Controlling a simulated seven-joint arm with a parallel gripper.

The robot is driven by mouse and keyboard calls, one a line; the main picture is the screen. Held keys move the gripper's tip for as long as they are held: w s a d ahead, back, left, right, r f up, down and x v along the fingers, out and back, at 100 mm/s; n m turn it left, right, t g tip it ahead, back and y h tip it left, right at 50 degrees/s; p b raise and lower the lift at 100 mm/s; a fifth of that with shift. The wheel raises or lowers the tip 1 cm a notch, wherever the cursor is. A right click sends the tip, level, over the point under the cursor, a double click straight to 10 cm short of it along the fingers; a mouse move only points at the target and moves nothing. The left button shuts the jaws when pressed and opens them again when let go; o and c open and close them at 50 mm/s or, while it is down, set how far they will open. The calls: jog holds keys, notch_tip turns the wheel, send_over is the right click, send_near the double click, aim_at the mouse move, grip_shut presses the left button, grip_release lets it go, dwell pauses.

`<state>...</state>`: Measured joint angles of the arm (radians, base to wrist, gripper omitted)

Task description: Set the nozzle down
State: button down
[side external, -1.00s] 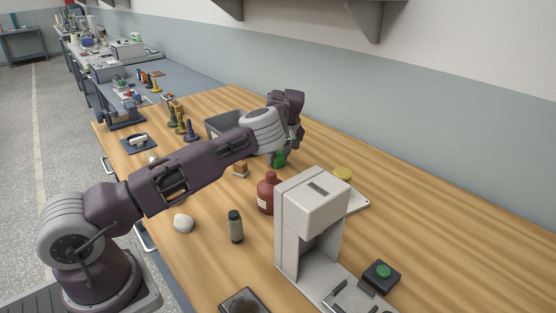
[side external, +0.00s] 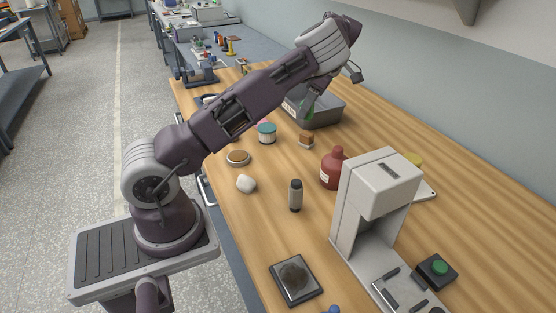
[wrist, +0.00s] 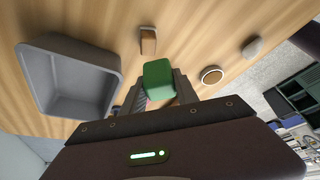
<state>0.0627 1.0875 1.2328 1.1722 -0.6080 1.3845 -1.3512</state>
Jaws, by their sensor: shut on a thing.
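A green piece, which I take to be the nozzle (side external: 309,113), is held between the fingers of my gripper (side external: 312,97). In the wrist view the green nozzle (wrist: 158,79) looks like a rounded block at the fingertips, with bare wood around it. My gripper is shut on it. The nozzle appears to be above the table rather than resting on it, though its exact height is hard to tell. In the side view it overlaps the front of the grey bin; the wrist view shows it beside the bin, not over it. Its lower end is hard to make out.
The grey bin (wrist: 112,85) looks empty. A wooden block (side external: 306,141) lies close by. A teal-banded jar (side external: 267,133), a round disc (side external: 238,158), a white lump (side external: 246,184), a dark vial (side external: 295,195), a red-brown bottle (side external: 332,170) and a grey machine (side external: 384,185) stand nearby.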

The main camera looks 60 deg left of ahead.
jog(key=s+d+n+g+h, duration=0.2)
jog(key=s+d+n+h, duration=0.1)
jog(key=s+n, duration=0.8)
jog(key=shift+m, duration=0.7)
jog(key=f, duration=0.3)
jog(key=s+f, duration=0.1)
jog(key=f, duration=0.2)
jog(key=s+f, duration=0.1)
jog(key=f, duration=0.3)
jog(key=shift+d, duration=0.15)
jog(key=shift+f, duration=0.2)
jog(key=shift+f, duration=0.1)
jog(key=c, duration=0.9)
grip_release()
